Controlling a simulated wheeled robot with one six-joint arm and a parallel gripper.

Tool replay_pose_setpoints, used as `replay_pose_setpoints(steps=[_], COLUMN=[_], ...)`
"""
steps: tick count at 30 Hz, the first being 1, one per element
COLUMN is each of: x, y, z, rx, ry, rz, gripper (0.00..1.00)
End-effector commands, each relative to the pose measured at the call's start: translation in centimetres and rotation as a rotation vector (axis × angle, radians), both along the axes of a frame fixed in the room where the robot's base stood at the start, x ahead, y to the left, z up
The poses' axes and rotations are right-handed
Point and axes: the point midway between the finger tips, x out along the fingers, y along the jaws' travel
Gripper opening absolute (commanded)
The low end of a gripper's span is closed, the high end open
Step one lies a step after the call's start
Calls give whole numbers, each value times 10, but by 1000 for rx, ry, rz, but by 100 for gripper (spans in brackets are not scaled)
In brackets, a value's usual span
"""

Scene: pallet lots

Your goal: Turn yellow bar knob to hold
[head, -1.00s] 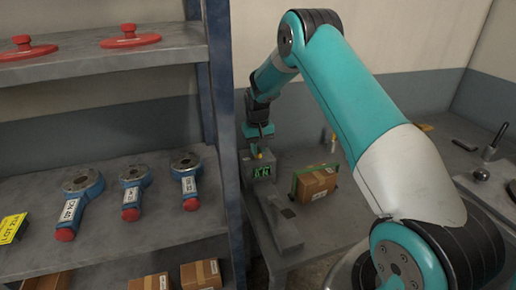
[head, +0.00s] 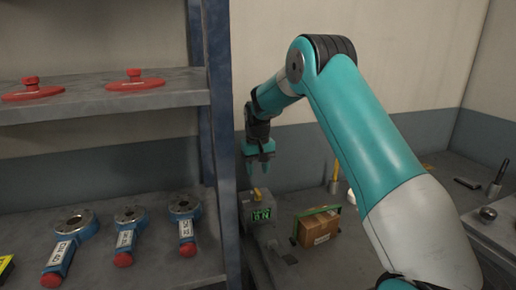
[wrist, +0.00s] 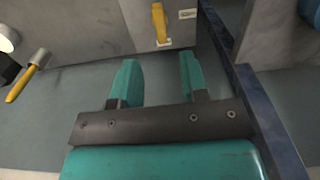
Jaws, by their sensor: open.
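The yellow bar knob (head: 257,193) sits on top of a grey device (head: 246,212) with a lit green display (head: 261,214); its digits are too small to read surely. In the wrist view the knob (wrist: 159,23) is a short yellow bar, lying nearly along the picture's vertical, with white labels (wrist: 187,14) beside it. My gripper (head: 261,171) points down above the knob, apart from it. In the wrist view my gripper (wrist: 157,62) is open and empty, with the knob beyond the fingertips and between their lines.
A blue shelf post (head: 219,140) stands close left of my gripper. A cardboard box (head: 319,229) with a green frame sits right of the device. A yellow-handled tool (wrist: 28,75) shows left.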

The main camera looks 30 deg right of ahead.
Motion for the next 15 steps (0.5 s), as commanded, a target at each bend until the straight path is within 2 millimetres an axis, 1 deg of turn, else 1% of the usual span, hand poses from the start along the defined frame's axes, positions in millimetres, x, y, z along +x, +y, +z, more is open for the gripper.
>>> replay_pose_setpoints(steps=[1,3,6,10,12,15], x=[1,1,1,0,0,0], y=[0,0,0,0,0,0], z=[12,30,53,75,83,90], rx=[-2,-2,-1,-1,-1,0], ry=[-6,-6,-5,-3,-2,-1], rz=[0,0,0,0,0,0], gripper=[40,40,40,40,40,40])
